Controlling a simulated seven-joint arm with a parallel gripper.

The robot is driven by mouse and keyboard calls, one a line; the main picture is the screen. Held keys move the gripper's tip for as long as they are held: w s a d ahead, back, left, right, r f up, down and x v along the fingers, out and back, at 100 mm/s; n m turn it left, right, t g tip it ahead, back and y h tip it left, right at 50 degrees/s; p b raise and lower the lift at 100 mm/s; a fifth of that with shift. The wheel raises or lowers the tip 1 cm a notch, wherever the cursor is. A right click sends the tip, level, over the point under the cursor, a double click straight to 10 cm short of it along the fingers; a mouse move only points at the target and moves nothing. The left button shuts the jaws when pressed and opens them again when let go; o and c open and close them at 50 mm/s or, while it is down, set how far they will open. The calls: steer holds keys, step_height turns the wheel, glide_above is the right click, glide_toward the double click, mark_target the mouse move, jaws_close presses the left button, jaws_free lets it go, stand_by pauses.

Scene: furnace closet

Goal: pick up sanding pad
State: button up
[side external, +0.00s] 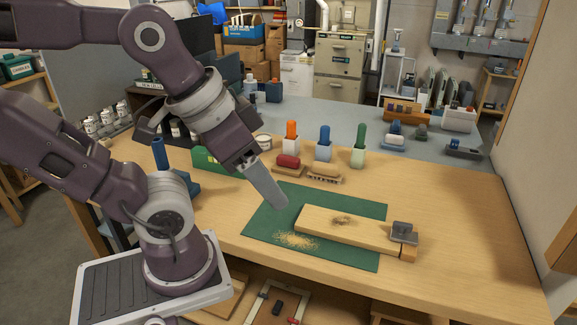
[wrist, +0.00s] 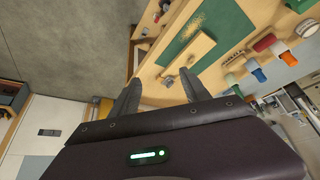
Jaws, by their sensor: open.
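A wooden board (side external: 345,228) with a dark worn patch lies on a green mat (side external: 262,222). A small grey block (side external: 404,232) sits on the board's right end. A red rounded block (side external: 288,161) and a wooden brush (side external: 323,178) lie behind the mat. I cannot tell for sure which of these is the sanding pad. My gripper (side external: 277,203) hangs above the mat's left part, left of the board and apart from it. In the wrist view my gripper (wrist: 160,76) has its two fingers spread with nothing between them.
Bottles with orange (side external: 292,131), blue (side external: 324,138) and green (side external: 359,142) tops stand behind the mat. Sawdust (side external: 297,240) lies on the mat's front. The bench (side external: 470,240) is clear on the right. A grey counter with tools lies farther back.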

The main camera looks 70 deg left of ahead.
steer(key=w+a+m+g, duration=0.3)
steer(key=w+a, duration=1.3)
steer(key=w, duration=0.4)
steer(key=m+g, duration=0.3)
steer(key=m, duration=0.3)
glide_above(288, 157)
step_height(288, 157, down, 19)
steer(key=shift+d+r, duration=0.1)
steer(key=shift+r, duration=0.1)
step_height(288, 157, down, 7)
steer(key=shift+w+r, duration=0.1)
steer(key=shift+r, duration=0.1)
jaws_close()
